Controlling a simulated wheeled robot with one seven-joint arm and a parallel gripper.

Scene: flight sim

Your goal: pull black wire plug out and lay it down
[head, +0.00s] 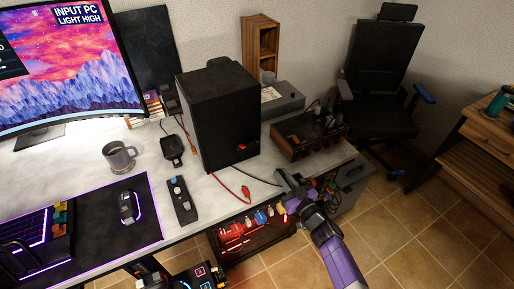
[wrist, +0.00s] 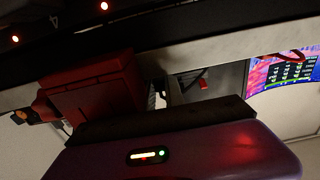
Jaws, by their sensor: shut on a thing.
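A black wire (head: 262,180) runs from the black PC tower (head: 215,118) across the desk to the front edge, where it meets my gripper (head: 286,188). My gripper is at the desk's front right edge and is shut, apparently on the black wire's plug, which its fingers hide. In the wrist view a dark finger and a red-lit block fill the middle, and I cannot make out the plug there. A red wire with a red plug (head: 246,191) lies on the desk left of my gripper. A red piece (wrist: 203,84) also shows in the wrist view.
Below the desk edge is a rack (head: 255,232) with several coloured plugs and red lights. A wooden organizer box (head: 310,135) stands behind my gripper. A black remote-like strip (head: 182,200) and a mug (head: 119,157) lie to the left. Some desk in front of the tower is clear.

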